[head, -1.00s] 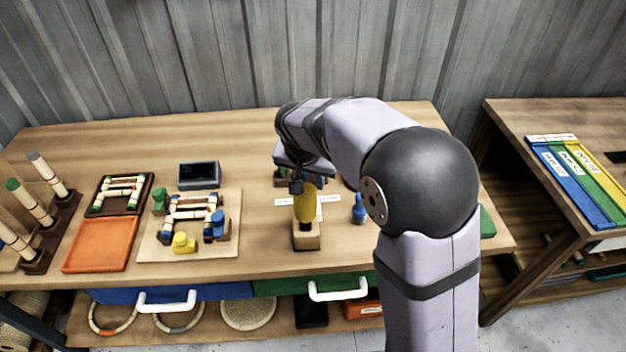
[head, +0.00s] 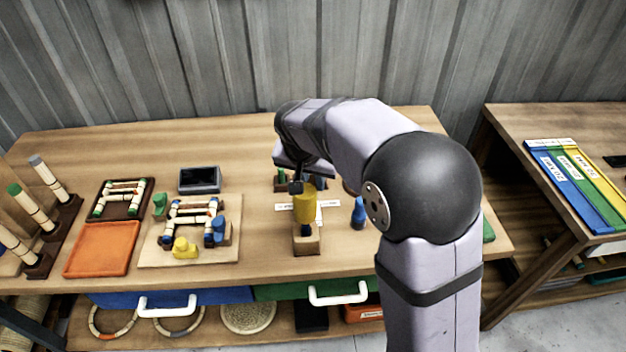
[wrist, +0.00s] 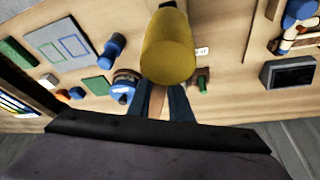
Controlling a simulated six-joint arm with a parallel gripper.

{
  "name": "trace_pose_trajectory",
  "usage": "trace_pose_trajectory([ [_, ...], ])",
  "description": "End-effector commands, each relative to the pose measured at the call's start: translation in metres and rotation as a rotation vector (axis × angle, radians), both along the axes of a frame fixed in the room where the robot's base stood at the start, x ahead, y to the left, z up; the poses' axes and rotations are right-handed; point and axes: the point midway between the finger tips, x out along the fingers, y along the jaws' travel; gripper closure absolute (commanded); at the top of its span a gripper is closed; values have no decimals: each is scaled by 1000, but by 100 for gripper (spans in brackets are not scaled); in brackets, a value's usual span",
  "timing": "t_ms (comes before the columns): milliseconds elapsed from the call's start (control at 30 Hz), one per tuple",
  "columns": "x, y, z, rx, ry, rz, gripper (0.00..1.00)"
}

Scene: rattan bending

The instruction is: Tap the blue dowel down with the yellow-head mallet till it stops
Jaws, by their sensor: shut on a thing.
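My gripper (wrist: 159,105) is shut on the handle of the yellow-head mallet; it also shows in the head view (head: 297,186). The mallet's yellow head (head: 305,208) is just above a small wooden block (head: 306,246) near the table's front. A dark stub, likely the blue dowel (head: 304,231), stands up from the block under the head. I cannot tell whether head and dowel touch. In the wrist view the yellow head (wrist: 168,50) fills the middle and hides the block and dowel.
A blue bottle-shaped piece (head: 358,212) stands right of the block. A board with a rattan frame and coloured clamps (head: 190,252), an orange tray (head: 101,248) and a dark box (head: 200,179) lie to the left. A second table (head: 560,115) is at right.

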Motion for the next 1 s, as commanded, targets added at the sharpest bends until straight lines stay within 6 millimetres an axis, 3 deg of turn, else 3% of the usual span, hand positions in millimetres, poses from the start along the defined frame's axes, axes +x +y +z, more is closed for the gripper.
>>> trace_pose_trajectory([
  [367, 1, 0, -2, 0, -2, 0, 100],
  [667, 0, 0, -39, 0, -2, 0, 100],
  [1000, 1, 0, -31, 1, -3, 0, 100],
])
